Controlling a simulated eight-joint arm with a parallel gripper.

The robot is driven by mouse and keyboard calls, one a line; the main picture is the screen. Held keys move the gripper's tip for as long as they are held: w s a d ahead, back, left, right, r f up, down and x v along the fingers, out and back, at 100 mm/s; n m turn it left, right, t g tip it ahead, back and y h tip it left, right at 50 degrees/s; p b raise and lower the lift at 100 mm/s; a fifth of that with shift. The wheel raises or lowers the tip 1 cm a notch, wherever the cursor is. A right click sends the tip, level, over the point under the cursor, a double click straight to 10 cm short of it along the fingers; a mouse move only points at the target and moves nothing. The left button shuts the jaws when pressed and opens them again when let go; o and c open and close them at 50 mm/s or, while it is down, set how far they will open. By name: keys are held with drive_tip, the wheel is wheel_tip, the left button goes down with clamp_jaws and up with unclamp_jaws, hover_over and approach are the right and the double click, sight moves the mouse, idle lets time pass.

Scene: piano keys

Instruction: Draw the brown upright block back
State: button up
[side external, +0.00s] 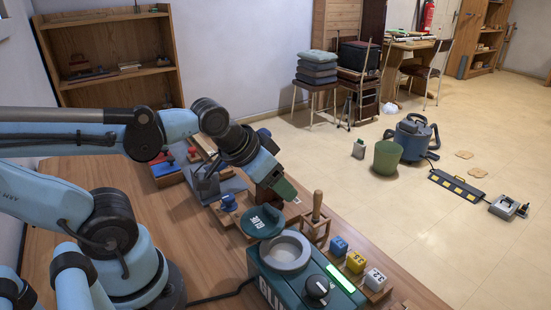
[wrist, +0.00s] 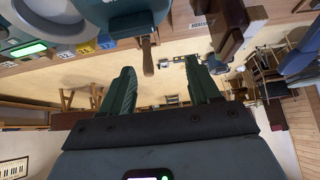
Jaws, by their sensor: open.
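A dark brown upright block (wrist: 224,36) shows in the upper right of the wrist view, to the right of and beyond my right finger. In the side view a brown piece (side external: 266,196) shows close to my gripper, partly hidden; I cannot tell its full shape there. My gripper (wrist: 160,68) has its two green fingers wide apart with nothing between them. In the side view the gripper (side external: 285,189) hangs above the row of things on the bench, tilted down. The block appears outside the fingers, not held.
Blue (side external: 338,246), yellow (side external: 355,262) and white (side external: 375,280) numbered cubes sit farther right.

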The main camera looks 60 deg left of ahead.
drive_tip(key=shift+w+a+r, duration=0.1)
drive_tip(key=shift+a+r, duration=0.05)
drive_tip(key=c, duration=0.4)
drive_tip(key=w+a+r+g, duration=0.5)
drive_tip(key=a+r+g, duration=0.1)
drive_tip(key=a+r, duration=0.2)
drive_tip(key=shift+a+r+g, duration=0.15)
drive_tip(key=shift+a+g, duration=0.15)
drive_tip(key=shift+a, duration=0.15)
drive_tip(key=shift+g, duration=0.3)
drive_tip(key=shift+a+f, duration=0.2)
drive_tip(key=shift+f, duration=2.7)
drive_tip(key=shift+a+f, duration=0.2)
drive_tip(key=shift+f, duration=2.7)
clamp_jaws()
